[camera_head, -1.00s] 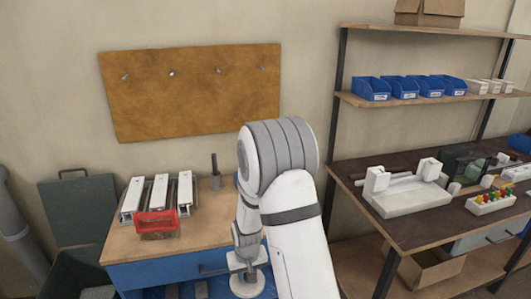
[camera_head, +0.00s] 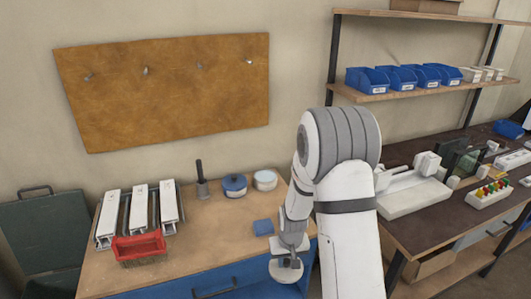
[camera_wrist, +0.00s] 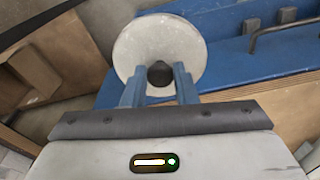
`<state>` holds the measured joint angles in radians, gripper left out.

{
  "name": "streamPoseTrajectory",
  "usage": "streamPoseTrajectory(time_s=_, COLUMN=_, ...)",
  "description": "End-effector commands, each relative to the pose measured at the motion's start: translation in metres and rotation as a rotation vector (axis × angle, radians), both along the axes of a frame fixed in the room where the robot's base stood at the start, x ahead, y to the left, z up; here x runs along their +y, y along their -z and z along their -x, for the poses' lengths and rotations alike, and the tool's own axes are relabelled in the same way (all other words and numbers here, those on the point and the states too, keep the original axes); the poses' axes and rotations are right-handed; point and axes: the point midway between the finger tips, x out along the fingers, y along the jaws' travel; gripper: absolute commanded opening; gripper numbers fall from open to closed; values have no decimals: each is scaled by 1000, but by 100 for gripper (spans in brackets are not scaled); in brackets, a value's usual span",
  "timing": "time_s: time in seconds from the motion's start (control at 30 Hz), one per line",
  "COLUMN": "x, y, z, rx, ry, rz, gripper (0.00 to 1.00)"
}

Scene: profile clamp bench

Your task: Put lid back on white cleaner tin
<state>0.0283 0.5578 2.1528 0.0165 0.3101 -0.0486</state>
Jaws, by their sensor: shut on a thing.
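My gripper (camera_head: 289,246) is shut on the dark knob of a round pale lid (camera_head: 286,270). In the wrist view the lid (camera_wrist: 150,50) is a whitish disc, with the knob between the blue fingertips (camera_wrist: 160,80). The lid hangs in front of the bench's blue front, near its right end. The white tin (camera_head: 265,184) stands on the bench top behind my gripper, apart from it. No knob shows on that tin; its inside is too small to make out.
A blue tin (camera_head: 234,190) with a dark knob stands just left of the white tin. A blue block (camera_head: 263,227) lies nearer the front edge. A dark-handled tool (camera_head: 201,182), a red basket (camera_head: 140,247) and white profile clamps (camera_head: 140,212) are further left. The middle of the bench top (camera_head: 205,235) is clear.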

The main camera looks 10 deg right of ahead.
Motion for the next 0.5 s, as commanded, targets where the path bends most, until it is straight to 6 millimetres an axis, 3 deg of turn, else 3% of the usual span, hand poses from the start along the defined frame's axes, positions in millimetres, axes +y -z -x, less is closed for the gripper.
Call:
streamPoseTrajectory(time_s=0.17, x=0, y=-3, z=0, rx=0, ry=0, rz=0, gripper=4)
streamPoseTrajectory(time_s=0.33, x=-1, y=-21, z=0, rx=-1, ry=1, rz=0, gripper=4)
streamPoseTrajectory(time_s=0.5, x=-2, y=-49, z=-36, rx=-7, ry=-130, rz=1, gripper=4)
